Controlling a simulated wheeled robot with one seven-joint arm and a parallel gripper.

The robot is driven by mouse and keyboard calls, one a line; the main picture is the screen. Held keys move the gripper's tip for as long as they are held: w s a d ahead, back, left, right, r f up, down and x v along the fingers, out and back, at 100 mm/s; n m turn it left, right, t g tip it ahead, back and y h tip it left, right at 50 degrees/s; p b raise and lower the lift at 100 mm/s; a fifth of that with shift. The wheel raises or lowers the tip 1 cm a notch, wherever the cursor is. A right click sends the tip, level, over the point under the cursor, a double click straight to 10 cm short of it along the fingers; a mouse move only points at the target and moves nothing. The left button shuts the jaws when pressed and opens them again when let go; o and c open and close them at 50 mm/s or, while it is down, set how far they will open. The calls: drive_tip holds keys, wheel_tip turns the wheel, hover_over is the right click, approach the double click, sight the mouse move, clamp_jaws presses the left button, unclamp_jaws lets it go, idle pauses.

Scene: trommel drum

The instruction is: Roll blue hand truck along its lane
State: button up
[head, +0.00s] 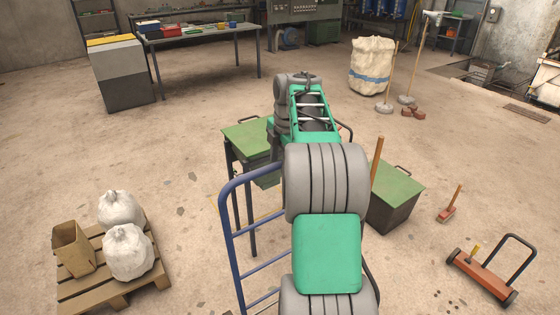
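The blue hand truck (233,245) stands at lower centre in the head view. Its curved top bar and several rungs show on the left side of my green and grey arm. My arm hides its right part, and its lower end runs out of the picture. I cannot see its wheels. My arm stretches up the middle of the view, above and beside the hand truck. My gripper's fingers do not show, so I cannot tell whether it touches the frame. A short stretch of yellow line (268,217) shows on the floor behind the frame.
A green-topped table (246,136) stands just behind the hand truck. A green-topped dark box (397,190) is right of my arm. A pallet (85,290) with white sacks is at lower left, a red wheeled sweeper (484,277) at lower right. Floor between pallet and hand truck is clear.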

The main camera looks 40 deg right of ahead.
clamp_jaws()
idle(1.3)
